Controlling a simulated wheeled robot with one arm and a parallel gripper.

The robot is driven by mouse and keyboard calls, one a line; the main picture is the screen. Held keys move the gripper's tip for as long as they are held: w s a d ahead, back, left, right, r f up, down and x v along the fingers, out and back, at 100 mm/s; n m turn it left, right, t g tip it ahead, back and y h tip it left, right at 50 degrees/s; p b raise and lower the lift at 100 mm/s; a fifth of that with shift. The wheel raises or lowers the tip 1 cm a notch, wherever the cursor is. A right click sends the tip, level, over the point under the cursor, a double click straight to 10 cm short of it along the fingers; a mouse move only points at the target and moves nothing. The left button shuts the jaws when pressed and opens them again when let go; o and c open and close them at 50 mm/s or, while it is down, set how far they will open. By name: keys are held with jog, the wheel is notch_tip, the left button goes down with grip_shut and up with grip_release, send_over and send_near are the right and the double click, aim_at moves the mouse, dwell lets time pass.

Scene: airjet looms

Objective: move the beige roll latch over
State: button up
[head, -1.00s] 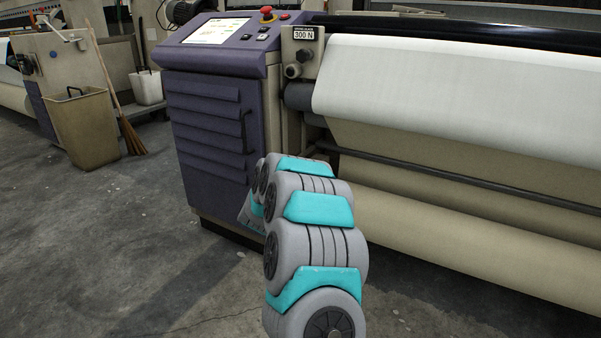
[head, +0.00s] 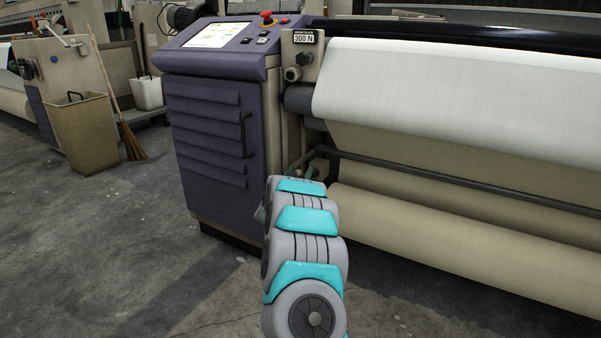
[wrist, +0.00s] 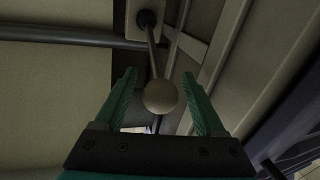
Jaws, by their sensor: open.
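The roll latch is a lever with a round beige knob (wrist: 160,96) on a dark rod. The rod runs up to a round dark pivot on a pale mounting block (wrist: 147,20) at the top of the wrist view. My gripper (wrist: 159,74) is open, with its two green fingers on either side of the knob and rod. Gaps show on both sides, and I see no contact. In the head view my arm hides most of the latch area, low beside the cabinet at the roll's left end; a small beige block shows there.
The purple control cabinet (head: 208,130) stands left of my arm. The large beige roll (head: 470,245) and a dark horizontal bar (head: 450,178) are to the right. White cloth (head: 460,95) hangs above. A beige bin (head: 85,132) and broom stand at far left; the floor between is clear.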

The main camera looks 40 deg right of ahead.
jog(key=shift+w+d+f, duration=0.1)
jog(key=shift+w+d, duration=0.15)
jog(key=shift+d, duration=0.05)
grip_shut()
dwell(0.5)
dwell(0.8)
